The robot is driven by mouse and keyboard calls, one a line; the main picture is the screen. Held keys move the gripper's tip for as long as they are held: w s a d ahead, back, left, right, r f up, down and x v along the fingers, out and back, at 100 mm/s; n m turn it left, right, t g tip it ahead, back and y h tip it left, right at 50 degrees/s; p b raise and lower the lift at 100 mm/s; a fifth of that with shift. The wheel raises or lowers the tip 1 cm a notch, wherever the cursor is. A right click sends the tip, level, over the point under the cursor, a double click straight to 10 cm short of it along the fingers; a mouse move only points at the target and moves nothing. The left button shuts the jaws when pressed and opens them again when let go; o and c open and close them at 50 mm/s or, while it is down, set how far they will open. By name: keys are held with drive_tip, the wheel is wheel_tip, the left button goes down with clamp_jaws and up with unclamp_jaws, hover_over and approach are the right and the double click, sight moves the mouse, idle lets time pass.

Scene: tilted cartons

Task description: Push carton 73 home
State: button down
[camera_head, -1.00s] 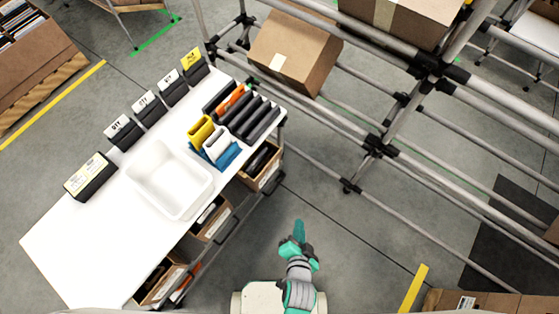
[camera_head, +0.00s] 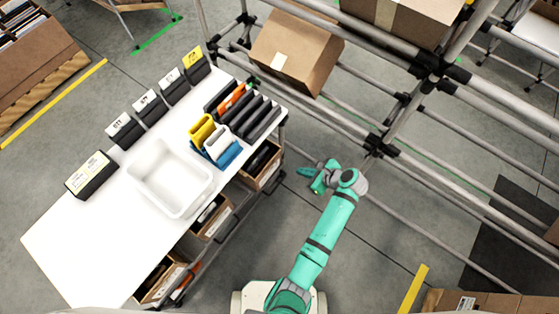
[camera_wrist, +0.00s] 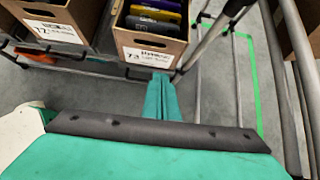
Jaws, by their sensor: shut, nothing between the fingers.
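Carton 73 (camera_wrist: 152,43) is a brown open box with a white label marked 73, holding yellow, purple and dark items. In the head view, a carton (camera_head: 266,173) in the same place, at the far right end of the white table, sits below the tabletop and sticks out past its edge. My gripper (camera_wrist: 161,78) is shut and empty, its fingertips pointing at the lower front of carton 73. In the head view my gripper (camera_head: 301,172) is right of that carton, with floor showing between them.
The table (camera_head: 90,230) bears a white bin (camera_head: 170,180). A pipe rack (camera_head: 385,150) with tilted cartons stands close on the right of my arm.

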drive_tip(key=w+a+f, duration=0.6)
drive_tip(key=w+a, duration=0.1)
drive_tip(key=a, duration=0.2)
drive_tip(key=shift+w, duration=0.25)
drive_tip(key=shift+f, duration=0.1)
idle(0.3)
